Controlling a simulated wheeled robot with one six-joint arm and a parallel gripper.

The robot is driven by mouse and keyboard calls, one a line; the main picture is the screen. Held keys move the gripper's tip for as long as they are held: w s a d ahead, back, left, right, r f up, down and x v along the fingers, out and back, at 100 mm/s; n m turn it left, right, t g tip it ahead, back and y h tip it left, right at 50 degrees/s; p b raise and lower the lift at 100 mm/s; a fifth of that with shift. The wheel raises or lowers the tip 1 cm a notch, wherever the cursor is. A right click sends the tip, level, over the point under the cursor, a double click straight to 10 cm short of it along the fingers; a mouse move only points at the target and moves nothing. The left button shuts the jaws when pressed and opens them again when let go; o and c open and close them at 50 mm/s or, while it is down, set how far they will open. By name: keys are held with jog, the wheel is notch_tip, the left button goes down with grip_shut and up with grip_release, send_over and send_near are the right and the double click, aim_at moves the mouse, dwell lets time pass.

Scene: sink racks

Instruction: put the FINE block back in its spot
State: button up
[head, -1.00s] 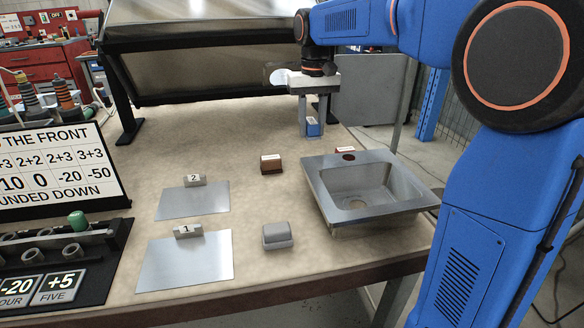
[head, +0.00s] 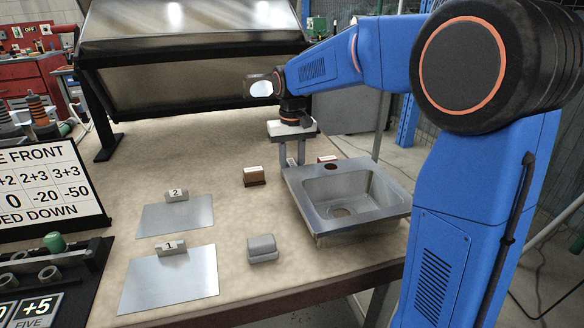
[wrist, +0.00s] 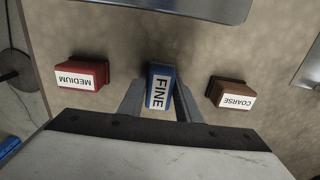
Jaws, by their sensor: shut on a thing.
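The blue FINE block (wrist: 160,86) is between the two fingers of my gripper (wrist: 160,98), which is shut on it. Its white label faces the wrist camera. In the head view my gripper (head: 291,161) points down just behind the sink's rear left corner, low over the table, and the block is mostly hidden there. A brown COARSE block (wrist: 232,92) stands on one side and a red MEDIUM block (wrist: 82,74) on the other, both apart from my fingers. I cannot tell whether the FINE block touches the table.
The metal sink (head: 320,212) stands in front of my gripper. A grey block (head: 262,248) sits left of it. Metal plates marked 1 (head: 168,284) and 2 (head: 176,216) lie further left. A black-framed tilted panel (head: 190,75) stands behind. The table between is clear.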

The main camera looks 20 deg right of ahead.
aim_at(293, 163)
jog(key=shift+f, duration=0.3)
jog(key=shift+s+f, duration=0.2)
jog(key=shift+f, duration=0.15)
jog(key=o, duration=1.1)
jog(key=shift+f, duration=0.1)
notch_tip(293, 163, up, 14)
jog(key=shift+w+f, duration=0.2)
jog(key=shift+d, duration=0.1)
